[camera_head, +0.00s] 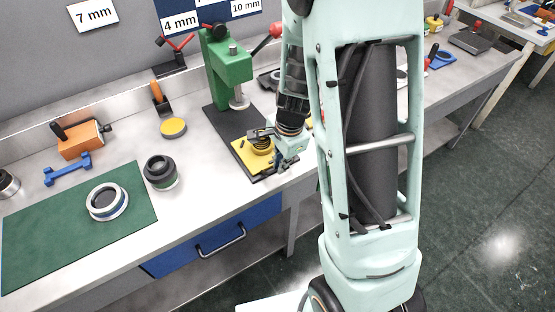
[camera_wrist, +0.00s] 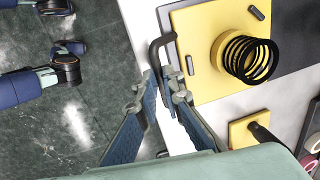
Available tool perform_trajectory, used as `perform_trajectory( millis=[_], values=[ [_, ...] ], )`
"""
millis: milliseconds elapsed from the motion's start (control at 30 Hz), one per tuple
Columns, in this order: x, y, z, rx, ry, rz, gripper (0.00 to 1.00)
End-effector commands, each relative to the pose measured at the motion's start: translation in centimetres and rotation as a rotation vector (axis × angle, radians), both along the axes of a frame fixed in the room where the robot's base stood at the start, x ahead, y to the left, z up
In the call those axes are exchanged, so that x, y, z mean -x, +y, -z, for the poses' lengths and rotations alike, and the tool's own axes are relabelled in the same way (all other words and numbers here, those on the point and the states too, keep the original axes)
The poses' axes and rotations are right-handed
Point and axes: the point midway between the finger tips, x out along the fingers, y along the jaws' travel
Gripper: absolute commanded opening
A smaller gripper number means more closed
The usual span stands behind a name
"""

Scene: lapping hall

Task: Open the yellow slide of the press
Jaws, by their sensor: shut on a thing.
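The green press (camera_head: 229,65) stands on the bench on a dark base plate. Its yellow slide (camera_head: 240,150) lies at the front of that base and also shows in the wrist view (camera_wrist: 198,75). A yellow ring with a black coil (camera_wrist: 248,57) sits on the slide. A dark bar handle (camera_wrist: 154,52) is at the slide's front edge. My gripper (camera_head: 281,166) is at this edge, above the bench front. In the wrist view its fingers (camera_wrist: 165,82) are shut on the handle's end, one on each side. The fingers partly hide the handle.
A green mat (camera_head: 135,190) with a grey ring (camera_head: 107,202) and a dark round part (camera_head: 161,172) lie left of the press. A blue drawer (camera_head: 215,240) is under the bench. The floor in front is open.

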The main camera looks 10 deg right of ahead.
Motion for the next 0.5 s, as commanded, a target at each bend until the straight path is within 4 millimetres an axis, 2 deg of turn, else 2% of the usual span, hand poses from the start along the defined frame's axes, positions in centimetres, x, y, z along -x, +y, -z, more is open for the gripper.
perform_trajectory(
  millis=[367, 400, 500],
  values=[
    [0.45, -0.10, -0.05, 0.000, -0.001, 0.000, 0.00],
    [0.45, -0.10, -0.05, 0.000, -0.001, 0.000, 0.10],
    [0.44, -0.11, -0.04, 0.000, -0.001, 0.000, 0.21]
  ],
)
